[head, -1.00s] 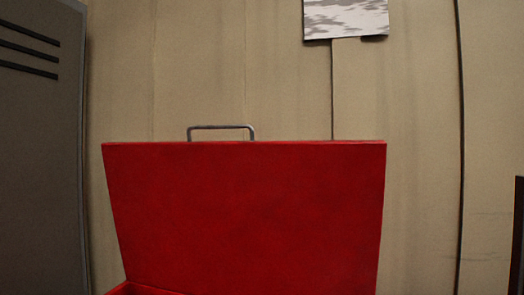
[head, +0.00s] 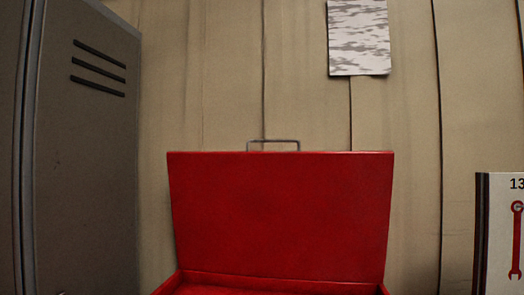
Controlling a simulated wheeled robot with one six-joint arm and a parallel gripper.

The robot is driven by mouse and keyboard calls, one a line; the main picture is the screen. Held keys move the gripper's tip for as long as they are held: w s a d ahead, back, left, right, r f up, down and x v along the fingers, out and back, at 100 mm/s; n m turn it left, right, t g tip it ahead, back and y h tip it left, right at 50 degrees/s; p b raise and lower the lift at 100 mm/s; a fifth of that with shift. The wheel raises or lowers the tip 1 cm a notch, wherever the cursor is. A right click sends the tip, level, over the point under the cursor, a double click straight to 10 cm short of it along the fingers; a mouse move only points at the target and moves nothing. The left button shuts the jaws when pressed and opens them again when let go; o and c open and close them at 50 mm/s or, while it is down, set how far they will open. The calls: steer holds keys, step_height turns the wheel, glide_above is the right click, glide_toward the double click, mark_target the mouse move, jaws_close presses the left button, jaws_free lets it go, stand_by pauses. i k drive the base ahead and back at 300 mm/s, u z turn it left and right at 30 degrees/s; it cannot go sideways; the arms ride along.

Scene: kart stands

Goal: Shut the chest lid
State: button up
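The red chest's lid (head: 282,215) stands raised, upright and open, in the middle of the head view. A grey metal handle (head: 273,142) sticks up from the lid's top edge. Below the lid, the rim of the red chest body (head: 285,283) shows at the bottom of the picture; the rest of the body is cut off. My gripper is not in view.
A grey locker (head: 85,150) with dark slots stands on the left. A white panel with a red wrench and the number 13 (head: 505,235) stands at the right edge. A beige panelled wall (head: 215,80) with a grey patterned sheet (head: 358,38) is behind the chest.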

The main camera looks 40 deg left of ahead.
mark_target(318, 215)
steer(key=z, duration=0.5)
steer(key=i, duration=0.5)
steer(key=u, duration=2.15)
steer(key=k, duration=0.35)
steer(key=u, duration=0.5)
steer(key=i, duration=1)
steer(key=z, duration=0.25)
